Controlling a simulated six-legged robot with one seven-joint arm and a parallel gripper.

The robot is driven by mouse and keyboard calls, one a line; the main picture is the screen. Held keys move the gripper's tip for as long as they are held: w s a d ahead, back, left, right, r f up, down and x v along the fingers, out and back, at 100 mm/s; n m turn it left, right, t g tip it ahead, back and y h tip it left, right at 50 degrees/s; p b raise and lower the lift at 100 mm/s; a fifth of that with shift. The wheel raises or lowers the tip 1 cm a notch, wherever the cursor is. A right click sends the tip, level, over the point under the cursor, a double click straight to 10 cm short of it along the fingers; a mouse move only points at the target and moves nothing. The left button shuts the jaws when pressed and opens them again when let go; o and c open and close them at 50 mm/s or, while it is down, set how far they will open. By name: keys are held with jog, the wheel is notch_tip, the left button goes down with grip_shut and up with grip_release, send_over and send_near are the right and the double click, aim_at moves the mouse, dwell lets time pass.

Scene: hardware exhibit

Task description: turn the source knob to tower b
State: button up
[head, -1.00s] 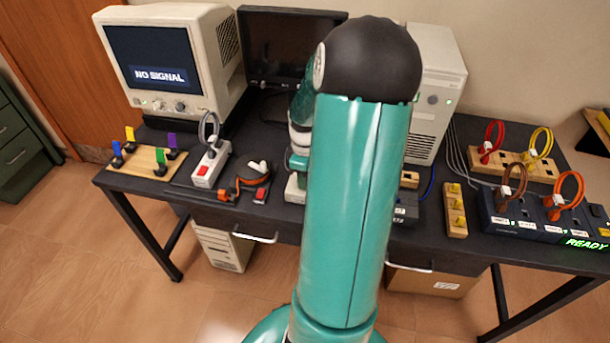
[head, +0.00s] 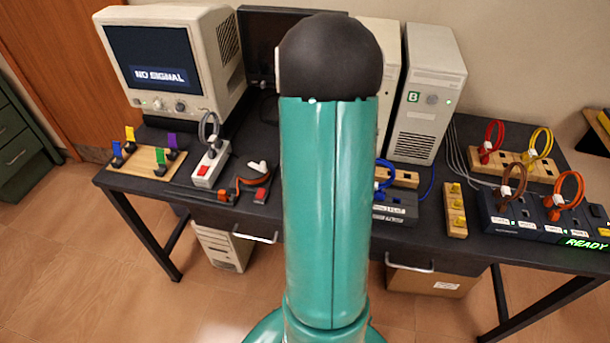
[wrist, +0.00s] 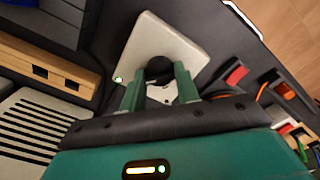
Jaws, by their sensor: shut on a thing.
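The source knob (wrist: 159,68) is a black round knob on a pale square switch box (wrist: 150,36) with a small green light at one corner. My gripper (wrist: 160,82) is shut on the knob, one green finger on each side. White markings show between the fingers, but I cannot read which way the knob points. In the head view my arm hides the knob, its box and my gripper. Tower B (head: 428,95), a beige computer with a green B label, stands at the back. The monitor (head: 155,60) reads NO SIGNAL.
Another tower (head: 391,90) stands left of tower B, partly behind my arm. A power strip (head: 209,165) and a wooden block with coloured clips (head: 138,165) are at the left. Cable stands and a dark unit reading READY (head: 575,242) are at the right.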

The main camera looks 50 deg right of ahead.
dwell(0.4)
jog(key=o, duration=1)
jog(key=shift+c, duration=0.2)
notch_tip(320, 180, up, 14)
jog(key=shift+f, duration=0.1)
